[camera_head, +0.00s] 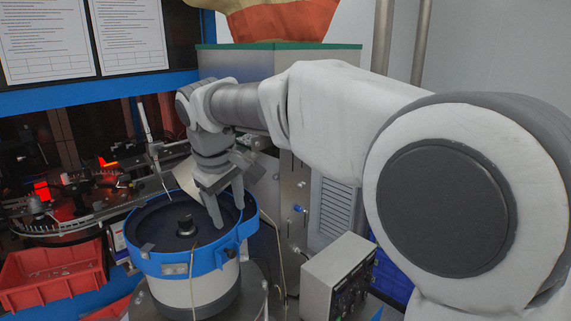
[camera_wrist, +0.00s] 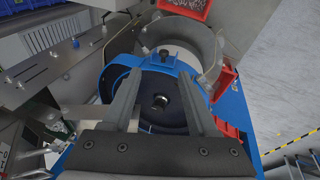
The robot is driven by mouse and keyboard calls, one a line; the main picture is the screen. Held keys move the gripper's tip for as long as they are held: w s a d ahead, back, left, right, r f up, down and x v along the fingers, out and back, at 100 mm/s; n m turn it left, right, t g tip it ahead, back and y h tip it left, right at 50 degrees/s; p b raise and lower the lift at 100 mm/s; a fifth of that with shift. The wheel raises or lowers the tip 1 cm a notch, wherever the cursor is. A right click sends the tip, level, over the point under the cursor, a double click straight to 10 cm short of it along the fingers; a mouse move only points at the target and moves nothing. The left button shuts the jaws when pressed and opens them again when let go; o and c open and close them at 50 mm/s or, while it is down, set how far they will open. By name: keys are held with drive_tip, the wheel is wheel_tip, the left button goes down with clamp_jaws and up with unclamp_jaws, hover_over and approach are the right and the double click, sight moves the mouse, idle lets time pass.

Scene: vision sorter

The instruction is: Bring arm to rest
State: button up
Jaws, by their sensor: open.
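My arm reaches from the right of the head view over to the blue-rimmed round bowl (camera_head: 150,262). My gripper (camera_head: 229,208) hangs over the right part of this bowl with its fingers pointing down. The fingers are apart, with nothing between them. I cannot tell how high the fingertips are above the bowl.
A grey control box (camera_head: 337,275) stands right of the bowl. A red bin (camera_head: 50,275) sits at the left, below a sorting turntable (camera_head: 70,190) with red lights. A metal cabinet with a green top edge (camera_head: 290,46) stands behind my arm. The wrist view shows clear floor (camera_wrist: 280,90) at right.

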drive_tip(key=s+d+m+b, duration=0.1)
drive_tip(key=s+d+m, duration=0.3)
drive_tip(key=d, duration=0.6)
drive_tip(key=s+d+m, duration=0.2)
drive_tip(key=s+d, duration=0.3)
drive_tip(key=d, duration=0.5)
drive_tip(key=s+d+f+m+t+b, duration=0.1)
drive_tip(key=s+d+f+m, duration=0.4)
drive_tip(key=s+d, duration=0.5)
wheel_tip(320, 180, down, 2)
drive_tip(key=shift+s+f+t, duration=0.1)
drive_tip(key=shift+s+t, duration=0.3)
drive_tip(key=shift+s, duration=0.8)
drive_tip(key=shift+d, duration=0.1)
